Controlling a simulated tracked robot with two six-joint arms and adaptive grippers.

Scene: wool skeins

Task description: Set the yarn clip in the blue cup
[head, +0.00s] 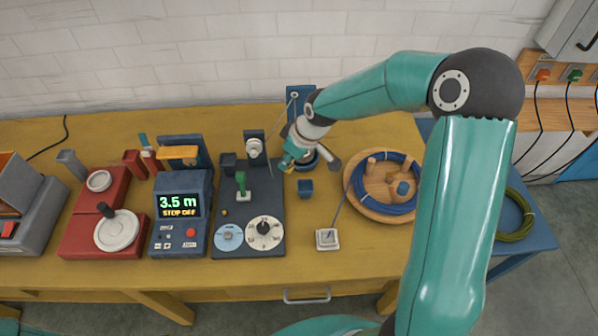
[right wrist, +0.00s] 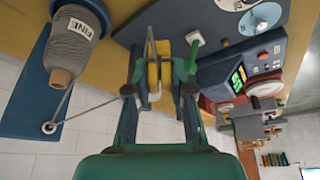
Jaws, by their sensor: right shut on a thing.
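My right gripper (head: 289,162) is above the table at the back middle, pointing down and to the left. In the right wrist view its fingers (right wrist: 158,82) are shut on a yellow clip with a bent metal wire, the yarn clip (right wrist: 153,72). In the head view the clip is small and mostly hidden by the fingers. My left gripper is not in view.
A grey wool cone marked FINE (right wrist: 71,40) sits in a blue holder beside the gripper. A dark panel with dials (head: 247,215) and the display box (head: 181,213) lie left. A round wooden tray (head: 363,207) with blue cord is right. A pale square block (head: 327,239) stands in front.

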